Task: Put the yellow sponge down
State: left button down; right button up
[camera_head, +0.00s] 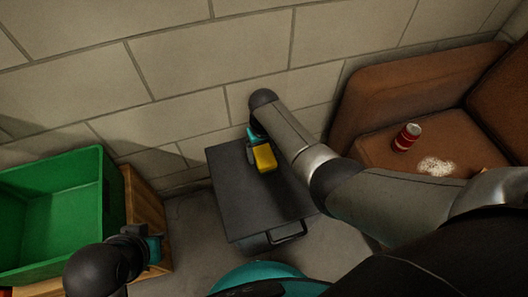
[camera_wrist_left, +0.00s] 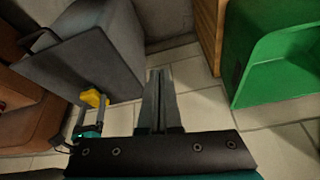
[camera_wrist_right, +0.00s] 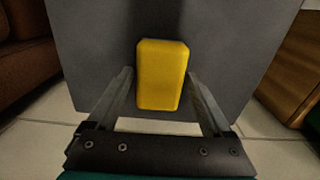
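The yellow sponge (camera_head: 264,157) is at my right gripper, over the dark grey top of a box (camera_head: 245,205). In the right wrist view the sponge (camera_wrist_right: 162,76) sits between the two fingertips of my right gripper (camera_wrist_right: 160,78), close against both. I cannot tell whether its underside touches the box top. It also shows at the fingertips in the left wrist view (camera_wrist_left: 94,98). My left gripper (camera_wrist_left: 160,85) is shut and empty, its fingers together above the tiled floor; in the head view it is near the green bin.
A green bin (camera_head: 103,190) stands by a wooden crate (camera_head: 143,210) at the left. A brown leather sofa (camera_head: 385,145) at the right holds a red can (camera_head: 407,137) and a pale spill (camera_head: 435,166). A block wall is behind. The box top around the sponge is clear.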

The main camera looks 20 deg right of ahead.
aim_at(263, 154)
jog(key=shift+o, duration=1)
pick_arm(q)
jog(key=shift+f, duration=0.1)
pick_arm(e)
jog(key=shift+f+b, duration=0.2)
jog(key=shift+b, duration=0.15)
jog(key=shift+r, duration=0.15)
notch_tip(263, 154, up, 2)
jog(key=shift+p, duration=0.8)
notch_tip(263, 154, up, 4)
jog(key=p, duration=0.3)
jog(key=shift+w+a, duration=0.15)
pick_arm(q)
jog(key=s+a+f+g+p, duration=0.1)
jog(key=s+a+f+p, duration=0.1)
jog(key=f, duration=0.7)
jog(key=s+a+f+g+p, duration=0.1)
jog(key=s+f+p, duration=0.3)
jog(key=f, duration=0.5)
jog(key=shift+s+a+f+y, duration=0.4)
jog(key=shift+s, duration=0.3)
pick_arm(e)
notch_tip(263, 154, up, 9)
